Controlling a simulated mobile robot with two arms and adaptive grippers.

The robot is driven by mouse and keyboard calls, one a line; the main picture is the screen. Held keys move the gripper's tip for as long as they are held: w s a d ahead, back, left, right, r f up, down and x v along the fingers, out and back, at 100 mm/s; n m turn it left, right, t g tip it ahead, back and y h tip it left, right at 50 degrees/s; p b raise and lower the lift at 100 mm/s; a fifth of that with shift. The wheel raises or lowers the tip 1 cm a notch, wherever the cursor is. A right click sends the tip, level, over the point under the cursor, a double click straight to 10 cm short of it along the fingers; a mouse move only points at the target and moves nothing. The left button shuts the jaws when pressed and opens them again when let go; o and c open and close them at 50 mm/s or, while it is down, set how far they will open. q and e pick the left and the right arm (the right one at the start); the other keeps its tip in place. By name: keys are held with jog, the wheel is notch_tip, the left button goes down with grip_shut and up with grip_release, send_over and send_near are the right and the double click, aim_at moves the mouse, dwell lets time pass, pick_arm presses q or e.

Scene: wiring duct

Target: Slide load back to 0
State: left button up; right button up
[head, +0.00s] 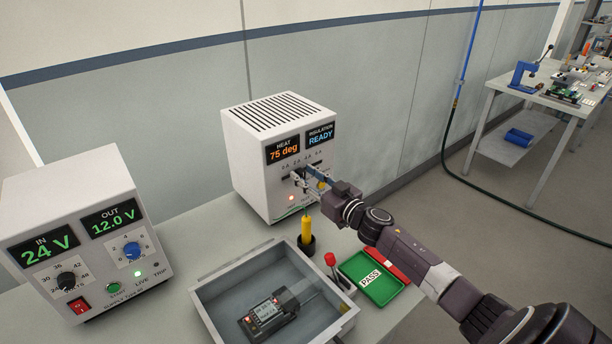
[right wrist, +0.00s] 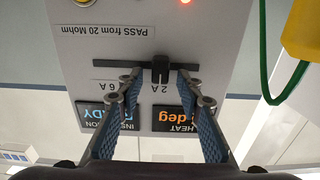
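The load slider is a black knob (right wrist: 160,70) in a dark horizontal slot (right wrist: 130,67) on the front of the white tester box (head: 250,150). The right wrist view shows this panel upside down. There the knob stands by the "2 A" label, with "6 A" to its left; the other labels are hidden by my fingers. My right gripper (right wrist: 160,80) is open, one fingertip on each side of the knob with gaps visible. In the head view my right gripper (head: 309,180) covers most of the slider. My left gripper is not in view.
The tester reads HEAT 75 deg and INSULATION READY. A yellow-handled probe (head: 306,232) stands in front of it, with a green lead nearby. A power supply (head: 85,235) stands left. An open grey box (head: 215,310) and a green PASS tray (head: 385,290) lie in front.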

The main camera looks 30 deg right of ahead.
jog(key=shift+c, duration=0.6)
grip_shut()
jog(key=a+p, duration=0.1)
jog(key=a, duration=0.2)
jog(key=shift+s+a+r+p, duration=0.15)
jog(key=shift+s+a+p, duration=0.05)
jog(key=shift+a+p, duration=0.15)
jog(key=shift+a, duration=0.35)
